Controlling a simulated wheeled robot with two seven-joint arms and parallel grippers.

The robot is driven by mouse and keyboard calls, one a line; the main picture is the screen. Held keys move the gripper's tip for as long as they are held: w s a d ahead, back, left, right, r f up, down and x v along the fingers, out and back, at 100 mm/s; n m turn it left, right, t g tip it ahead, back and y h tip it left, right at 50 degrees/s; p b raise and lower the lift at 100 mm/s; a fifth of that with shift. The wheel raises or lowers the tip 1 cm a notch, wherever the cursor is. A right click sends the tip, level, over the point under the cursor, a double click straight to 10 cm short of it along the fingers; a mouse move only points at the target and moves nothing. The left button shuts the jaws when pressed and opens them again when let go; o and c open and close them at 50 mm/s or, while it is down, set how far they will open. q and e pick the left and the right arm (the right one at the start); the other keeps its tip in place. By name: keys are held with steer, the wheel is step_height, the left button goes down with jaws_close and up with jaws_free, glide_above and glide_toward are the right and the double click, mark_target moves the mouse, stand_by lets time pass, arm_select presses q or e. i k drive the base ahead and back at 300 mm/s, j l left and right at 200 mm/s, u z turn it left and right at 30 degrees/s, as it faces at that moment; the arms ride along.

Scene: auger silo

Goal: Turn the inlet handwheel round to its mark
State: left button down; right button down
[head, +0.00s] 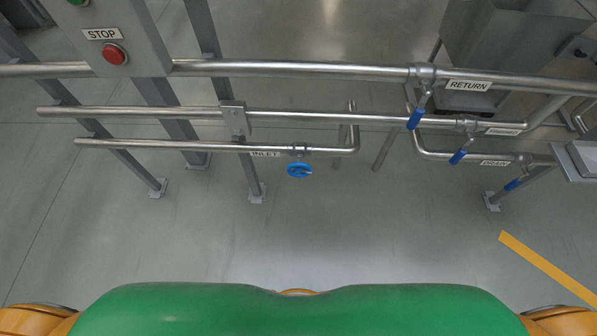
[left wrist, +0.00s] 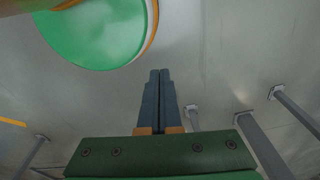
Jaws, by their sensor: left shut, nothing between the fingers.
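The wheel's mark is too small to make out. My left gripper (left wrist: 160,72) shows in the left wrist view, with its fingers together and nothing between them. It is over bare floor and apart from the wheel, which that view does not show. Neither gripper shows in the head view.
Horizontal steel pipes (head: 300,70) cross the head view on posts. Blue-handled valves (head: 415,118) sit at the right, one near the RETURN label (head: 468,85). A red STOP button (head: 114,53) is on a box at upper left. The floor (head: 330,235) before the pipes is clear.

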mark_target(298, 166)
steer(key=i+z, duration=0.1)
steer(key=z, duration=0.3)
steer(key=i+j+z, duration=0.1)
steer(key=z, duration=0.25)
steer(key=i+j+z, duration=0.1)
steer(key=z, duration=0.3)
